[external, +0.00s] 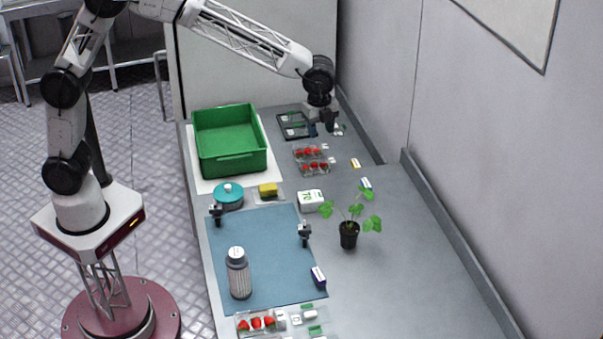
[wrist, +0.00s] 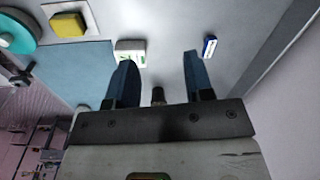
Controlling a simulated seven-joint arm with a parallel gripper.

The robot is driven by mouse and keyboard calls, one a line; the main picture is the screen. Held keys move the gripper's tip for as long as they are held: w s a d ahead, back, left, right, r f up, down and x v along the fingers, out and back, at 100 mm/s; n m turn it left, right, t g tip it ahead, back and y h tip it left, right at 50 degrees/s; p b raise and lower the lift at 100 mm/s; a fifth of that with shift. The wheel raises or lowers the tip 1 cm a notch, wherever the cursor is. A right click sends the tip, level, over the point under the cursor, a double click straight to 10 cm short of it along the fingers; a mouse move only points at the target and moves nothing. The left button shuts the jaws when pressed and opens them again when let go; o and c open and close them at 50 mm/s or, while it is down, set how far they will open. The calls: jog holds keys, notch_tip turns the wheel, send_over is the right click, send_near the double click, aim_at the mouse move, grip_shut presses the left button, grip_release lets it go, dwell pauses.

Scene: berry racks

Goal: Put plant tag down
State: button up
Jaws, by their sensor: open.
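My gripper (external: 322,130) hangs at the far end of the bench, fingers down, above the area by the dark tray. In the wrist view its two blue fingers (wrist: 160,60) are spread, with no tag visible between them. A small white tag-like piece with a blue mark (external: 366,183) lies on the bench near the right wall. A blue and white piece (wrist: 209,46) also shows beyond the right finger. A white and yellow piece (external: 355,162) lies nearer the gripper. I cannot tell which of these is the plant tag.
A dark tray (external: 281,127) and strawberry punnets (external: 296,165) are near the gripper. A green crate (external: 233,165), white box (external: 311,199), yellow sponge (external: 268,190), teal pot (external: 229,202) and potted plant (external: 349,235) stand nearer. The right front bench is clear.

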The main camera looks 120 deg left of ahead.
jog(key=s+d+r+n, duration=0.1)
jog(key=s+d+r, duration=0.4)
jog(key=d, duration=0.4)
jog(key=s+d+r+n+t, duration=0.1)
jog(key=s+d+r, duration=0.1)
jog(key=s+d, duration=0.55)
jog(key=s+d+r+n, duration=0.1)
jog(key=s+d+r, duration=0.35)
jog(key=d, duration=0.45)
jog(key=s+d+f+n, duration=0.1)
jog(key=s+d, duration=0.4)
jog(key=s, duration=0.4)
jog(key=s+d+f+n, duration=0.1)
jog(key=s+d+f, duration=0.1)
jog(key=s+d, duration=0.3)
jog(key=s+d+f+n+t, duration=0.1)
jog(key=s+d, duration=0.4)
jog(key=s, duration=0.8)
jog(key=shift+s+d+f+n, duration=0.2)
jog(key=shift+d+f+n, duration=0.2)
jog(key=shift+f, duration=0.35)
jog(key=shift+o, duration=0.5)
jog(key=shift+w, duration=0.1)
